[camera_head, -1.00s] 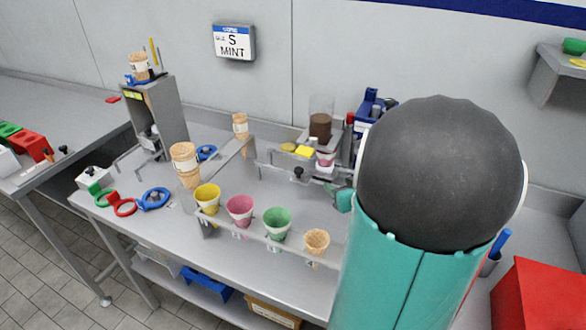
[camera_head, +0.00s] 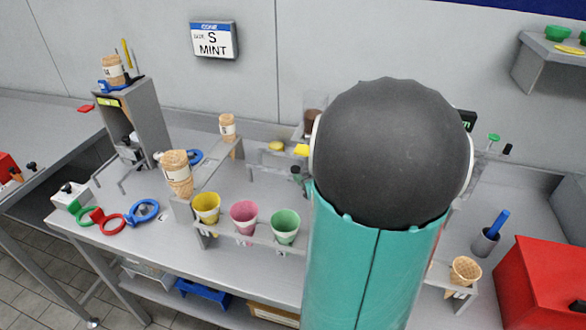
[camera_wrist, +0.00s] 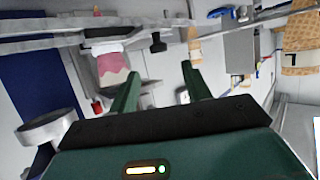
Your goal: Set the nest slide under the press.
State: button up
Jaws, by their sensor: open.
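My open, empty gripper (camera_wrist: 160,78) shows two green fingers in the wrist view; my arm hides it in the head view. Beyond the fingers, a black knob (camera_wrist: 157,42) stands next to a pink-and-white cup (camera_wrist: 112,68), which seems to sit in a pale holder. These look like part of the nest slide, but its full shape is unclear. The knob also shows in the head view (camera_head: 296,172), at my arm's left edge. The fingers touch neither. A dark blue body (camera_wrist: 35,75) at the left of the wrist view may be the press; my arm covers that area in the head view.
A rack holds yellow (camera_head: 206,206), pink (camera_head: 244,217) and green (camera_head: 285,226) cups, with a waffle cone (camera_head: 465,270) at its right end. A grey machine (camera_head: 147,112) stands left. A red box (camera_head: 545,295) is at right. Blue, red and green rings lie front left.

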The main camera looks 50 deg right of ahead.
aim_at(296, 169)
jog(key=x, duration=0.7)
jog(key=shift+w+d+f, duration=0.1)
jog(key=shift+w+f, duration=0.05)
jog(key=shift+f, duration=0.1)
grip_shut()
